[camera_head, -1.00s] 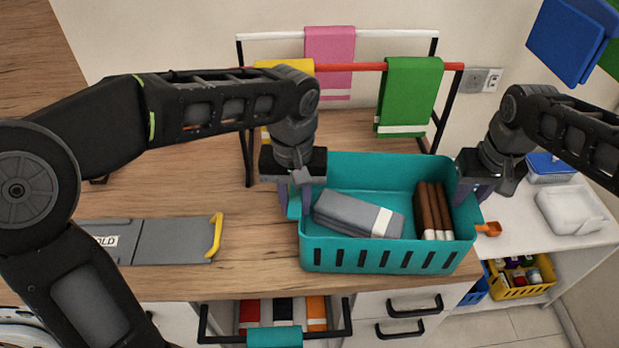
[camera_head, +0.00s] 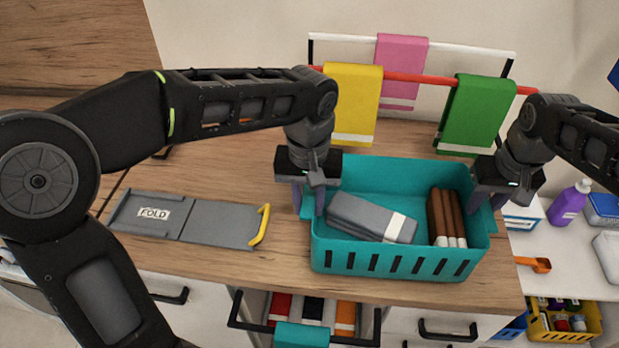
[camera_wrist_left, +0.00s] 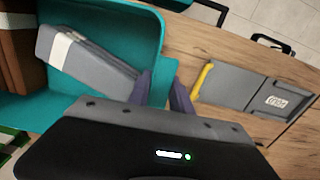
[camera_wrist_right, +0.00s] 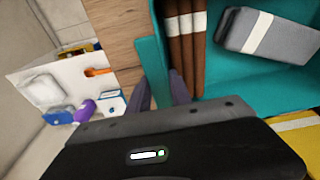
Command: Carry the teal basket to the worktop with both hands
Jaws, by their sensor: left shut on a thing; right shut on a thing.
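The teal basket (camera_head: 400,263) is upright over the oak worktop (camera_head: 215,182), near its right end. I cannot tell whether its base touches the surface. It holds a grey folded cloth with a white band (camera_head: 362,216) and brown folded cloths (camera_head: 446,222). My left gripper (camera_head: 308,203) is shut on the basket's left end. My right gripper (camera_head: 487,205) is shut on its right end. The left wrist view shows the basket rim (camera_wrist_left: 160,60) at the fingers, and the right wrist view shows the opposite end (camera_wrist_right: 153,62).
A grey folding board (camera_head: 225,222) with a yellow handle lies left of the basket. A towel rack (camera_head: 420,78) with yellow, pink and green towels stands behind. An open drawer (camera_head: 310,312) juts out below the front edge. A lower white surface with bottles (camera_head: 570,203) is at right.

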